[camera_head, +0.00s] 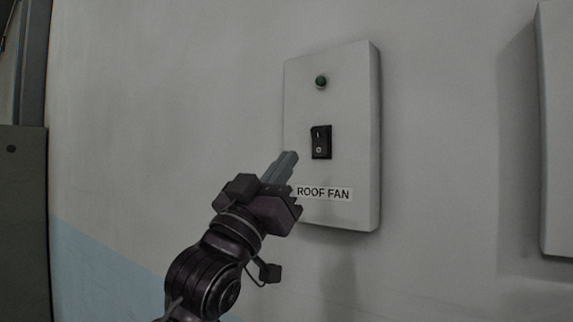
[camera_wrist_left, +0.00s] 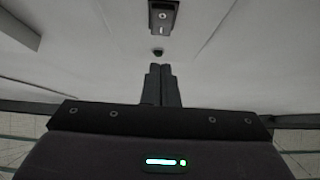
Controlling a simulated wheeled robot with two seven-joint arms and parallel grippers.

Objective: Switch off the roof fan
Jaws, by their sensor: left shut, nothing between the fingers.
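The roof fan switch box (camera_head: 345,100) is a pale panel on the wall, with a "ROOF FAN" label (camera_head: 324,194) near its bottom. A black rocker switch (camera_head: 321,142) marked I and O sits at its middle, with a dark green lamp (camera_head: 321,81) above. My left gripper (camera_head: 286,158) is shut and empty, just left of and below the switch in the head view. It seems to be in front of the box; I cannot tell the gap. In the left wrist view the shut fingers (camera_wrist_left: 160,85) point forward. My right gripper is not in view.
Another pale box (camera_head: 556,130) stands on the wall at the right edge. A dark grey cabinet or door (camera_head: 22,210) is at the left edge. The wall (camera_head: 170,100) between is bare, with a light blue band (camera_head: 95,270) low down.

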